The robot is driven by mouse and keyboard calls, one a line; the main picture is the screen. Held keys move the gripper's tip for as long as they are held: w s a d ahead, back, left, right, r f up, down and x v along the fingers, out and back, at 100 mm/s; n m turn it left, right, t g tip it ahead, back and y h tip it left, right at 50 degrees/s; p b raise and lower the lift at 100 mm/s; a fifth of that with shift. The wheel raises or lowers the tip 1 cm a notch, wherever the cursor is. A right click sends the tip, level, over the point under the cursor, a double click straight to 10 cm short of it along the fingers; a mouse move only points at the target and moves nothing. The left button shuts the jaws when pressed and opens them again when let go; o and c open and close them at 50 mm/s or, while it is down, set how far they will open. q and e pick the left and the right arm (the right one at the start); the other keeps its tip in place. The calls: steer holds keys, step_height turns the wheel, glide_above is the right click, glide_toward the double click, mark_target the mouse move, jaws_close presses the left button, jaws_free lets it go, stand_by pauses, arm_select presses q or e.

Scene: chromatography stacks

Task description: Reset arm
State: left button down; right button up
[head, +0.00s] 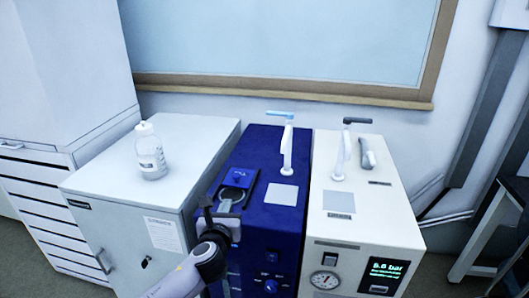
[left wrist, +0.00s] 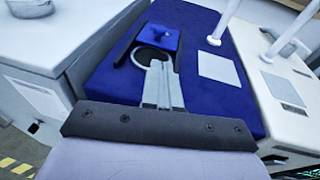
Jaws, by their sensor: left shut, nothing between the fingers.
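My left arm (head: 205,262) comes in from the bottom of the head view. Its gripper (head: 232,197) is over the front left part of the blue instrument (head: 262,200). In the left wrist view the two grey fingers (left wrist: 158,68) lie together, shut and empty. They point at a dark-framed recess (left wrist: 148,54) with a round opening in the blue top. A small blue block (left wrist: 158,37) sits behind that opening. Whether the fingertips touch the instrument I cannot tell. My right gripper is in neither view.
A white instrument (head: 362,222) with a gauge and a "5.6 bar" screen (head: 384,274) stands right. Upright white arms (head: 287,150) rise from both instruments. A wall is behind.

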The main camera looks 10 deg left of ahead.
arm_select(q)
steer(key=s+d+f+n+g+h, duration=0.2)
steer(key=s+f+n+g+h, duration=0.15)
steer(key=s+f+n, duration=1.05)
steer(key=s+a+f+n+g, duration=0.1)
steer(key=s+n, duration=0.8)
steer(key=s+a+f+n, duration=0.2)
steer(key=s+n, duration=0.6)
steer(key=n, duration=0.1)
steer(key=shift+s+g+h, duration=0.35)
